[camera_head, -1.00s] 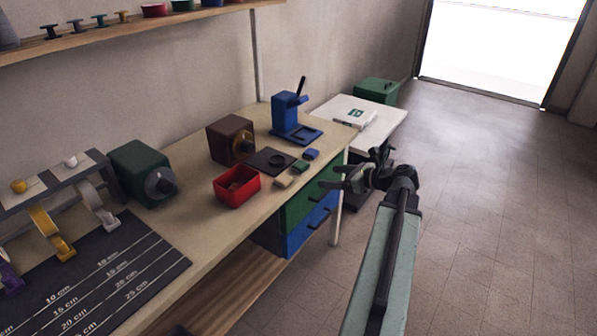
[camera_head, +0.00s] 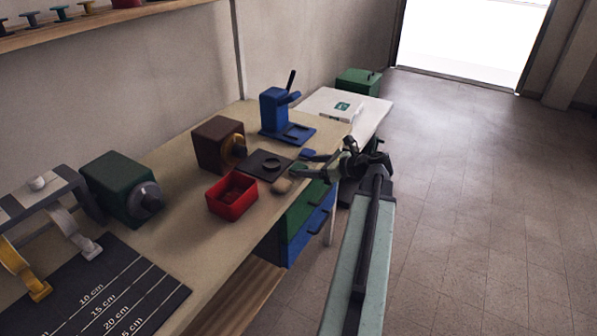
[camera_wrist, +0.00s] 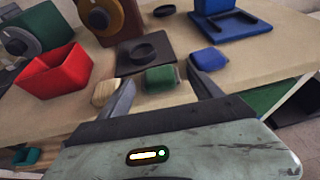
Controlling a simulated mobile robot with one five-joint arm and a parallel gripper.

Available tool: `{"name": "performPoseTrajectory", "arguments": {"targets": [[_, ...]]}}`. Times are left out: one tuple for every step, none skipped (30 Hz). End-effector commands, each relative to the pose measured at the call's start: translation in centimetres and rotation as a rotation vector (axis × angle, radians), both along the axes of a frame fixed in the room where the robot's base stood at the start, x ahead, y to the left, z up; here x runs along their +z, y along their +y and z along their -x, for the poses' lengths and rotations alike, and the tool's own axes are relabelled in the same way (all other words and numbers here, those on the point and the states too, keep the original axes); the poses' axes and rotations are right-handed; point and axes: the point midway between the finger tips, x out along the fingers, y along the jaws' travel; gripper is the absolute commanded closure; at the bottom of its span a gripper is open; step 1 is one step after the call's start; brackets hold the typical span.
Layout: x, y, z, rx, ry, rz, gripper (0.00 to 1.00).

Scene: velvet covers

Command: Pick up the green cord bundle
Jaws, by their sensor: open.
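The green cord bundle (camera_wrist: 160,78) lies on the bench top near its front edge, between a beige bundle (camera_wrist: 105,92) and a blue bundle (camera_wrist: 208,60) in the wrist view. My gripper (camera_wrist: 165,92) is open. Its two fingers point toward the green bundle, one to each side of it in the picture, and nothing is between them that I can see as held.
A red bin (camera_head: 232,196) stands left of the bundles. A black square plate with a ring (camera_head: 262,164) lies behind them. A brown box (camera_head: 219,143) and a blue press (camera_head: 278,115) stand farther back. The floor (camera_head: 470,200) to the right is clear.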

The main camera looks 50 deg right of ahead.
Motion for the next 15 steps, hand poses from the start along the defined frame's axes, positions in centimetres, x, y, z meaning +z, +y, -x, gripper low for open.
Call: {"name": "performPoseTrajectory", "arguments": {"targets": [[0.0,0.0,0.0,-0.001,0.000,0.000,0.25],[-0.1,0.0,-0.1,-0.001,0.000,0.000,0.25],[-0.3,0.1,-0.4,-0.001,0.000,0.000,0.25],[-0.5,0.2,-0.7,0.000,0.000,0.000,0.25],[-0.7,0.3,-1.1,0.001,0.000,0.001,0.25],[-1.0,0.5,-1.7,0.002,0.000,0.000,0.25],[-1.3,0.6,-2.2,0.001,0.000,0.000,0.25],[-1.5,0.8,-2.7,0.000,0.000,0.000,0.25],[-1.8,0.9,-3.4,0.001,0.000,0.000,0.25],[-2.0,0.9,-3.8,0.001,0.000,0.000,0.25],[-2.1,1.0,-4.2,-0.001,0.000,0.000,0.25],[-2.1,1.0,-4.5,-0.002,0.000,0.001,0.25],[-2.1,1.1,-4.6,-0.002,0.000,0.001,0.25],[-2.0,1.1,-4.6,-0.002,0.000,0.000,0.25],[-2.0,1.1,-4.6,-0.003,0.000,0.000,0.25]]}}
